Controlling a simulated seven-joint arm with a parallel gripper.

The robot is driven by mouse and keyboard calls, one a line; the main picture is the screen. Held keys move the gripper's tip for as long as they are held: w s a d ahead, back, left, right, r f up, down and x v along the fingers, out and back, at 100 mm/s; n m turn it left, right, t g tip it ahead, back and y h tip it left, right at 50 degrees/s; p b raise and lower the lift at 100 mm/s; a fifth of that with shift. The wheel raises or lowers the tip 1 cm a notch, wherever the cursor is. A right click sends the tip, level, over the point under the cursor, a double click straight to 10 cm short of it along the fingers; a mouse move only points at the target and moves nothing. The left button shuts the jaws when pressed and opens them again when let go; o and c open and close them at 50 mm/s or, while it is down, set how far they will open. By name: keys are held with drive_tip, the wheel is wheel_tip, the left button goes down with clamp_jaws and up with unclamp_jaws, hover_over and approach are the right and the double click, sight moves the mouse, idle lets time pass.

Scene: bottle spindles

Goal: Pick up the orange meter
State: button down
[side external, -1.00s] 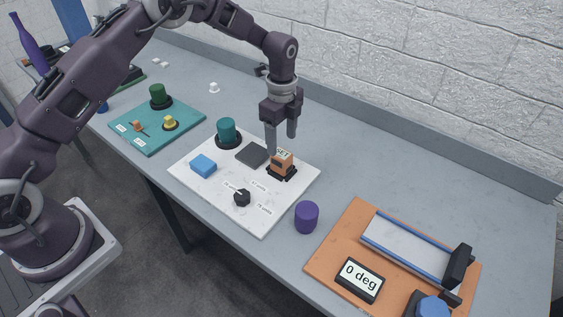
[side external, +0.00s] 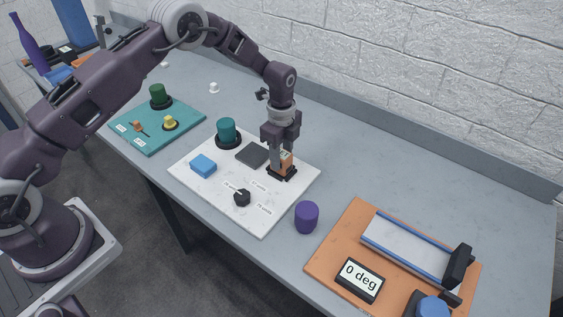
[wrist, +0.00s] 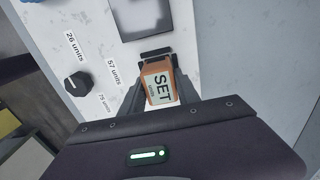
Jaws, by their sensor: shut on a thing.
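The orange meter (side external: 287,158) stands on a black base (side external: 283,173) at the right part of the white board (side external: 262,222). In the wrist view the orange meter (wrist: 161,80) has a pale face reading "SET", with smaller text beside it. My gripper (side external: 283,163) points down over the meter and its fingers are shut on the meter's sides. In the wrist view my gripper (wrist: 160,95) has one finger on each side of the meter. The fingers hide part of the meter in the side view. The meter appears to be still at its base.
The white board also holds a dark square plate (side external: 252,154), a teal cylinder (side external: 227,129), a blue block (side external: 203,166) and a black knob (side external: 242,198). A purple cylinder (side external: 306,217) stands close by at the right. An orange board (side external: 330,243) lies beyond it.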

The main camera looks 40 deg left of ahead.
wheel_tip(320, 180, up, 10)
drive_tip(key=shift+r, duration=0.1)
drive_tip(key=c, duration=1.6)
unclamp_jaws()
drive_tip(key=c, duration=0.5)
drive_tip(key=shift+o, duration=0.2)
drive_tip(key=a+f, duration=0.2)
drive_tip(key=a, duration=0.8)
drive_tip(key=shift+s+f, duration=0.15)
drive_tip(key=shift+f, duration=1.3)
drive_tip(key=shift+s+f, duration=0.1)
drive_tip(key=shift+f, duration=1.35)
